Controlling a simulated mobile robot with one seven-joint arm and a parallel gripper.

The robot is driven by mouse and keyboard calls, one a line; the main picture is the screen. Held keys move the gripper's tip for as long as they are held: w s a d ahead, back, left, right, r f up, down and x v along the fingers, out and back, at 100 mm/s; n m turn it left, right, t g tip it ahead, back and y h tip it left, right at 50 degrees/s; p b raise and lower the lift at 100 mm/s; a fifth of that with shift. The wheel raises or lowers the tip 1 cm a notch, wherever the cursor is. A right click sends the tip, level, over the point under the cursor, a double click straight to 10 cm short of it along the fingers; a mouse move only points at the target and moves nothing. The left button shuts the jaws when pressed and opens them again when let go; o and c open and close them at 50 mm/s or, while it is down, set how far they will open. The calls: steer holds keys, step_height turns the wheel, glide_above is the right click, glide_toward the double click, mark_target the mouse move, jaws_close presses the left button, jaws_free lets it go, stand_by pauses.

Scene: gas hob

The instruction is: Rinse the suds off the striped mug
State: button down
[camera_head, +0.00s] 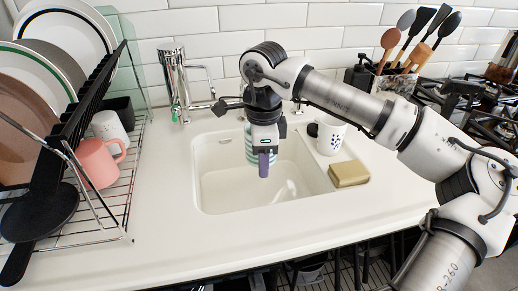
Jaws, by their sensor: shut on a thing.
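The striped mug (250,153), with teal and white bands, is over the sink basin (215,192), mostly hidden behind my gripper (264,165). My gripper points down into the basin and is shut on the mug. Its purple finger covers the mug's middle. I cannot make out suds on the mug. No water stream is visible.
A white patterned mug (332,136) and a yellow sponge (349,173) stand right of the sink. A dish rack (125,165) with plates, a pink mug (99,162) and a white mug (108,127) is at the left. Utensils and the gas hob (470,112) are at the right.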

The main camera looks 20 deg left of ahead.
steer(key=shift+w+d, duration=0.2)
steer(key=shift+d, duration=0.1)
steer(key=shift+s+d+b, duration=0.4)
steer(key=shift+s+d, duration=0.9)
steer(key=shift+s, duration=0.2)
steer(key=shift+s+d+b, duration=0.35)
steer(key=shift+s+d, duration=0.9)
steer(key=shift+s, duration=0.25)
steer(key=shift+s+d+r+p, duration=0.5)
steer(key=shift+s+d+r, duration=0.2)
steer(key=shift+s+r, duration=0.15)
steer(key=shift+s+d+r+p, duration=0.45)
steer(key=shift+s+d+r, duration=0.25)
steer(key=shift+r, duration=0.25)
steer(key=shift+s+d+r, duration=0.2)
steer(key=shift+s+r, duration=0.05)
steer(key=shift+s, duration=0.1)
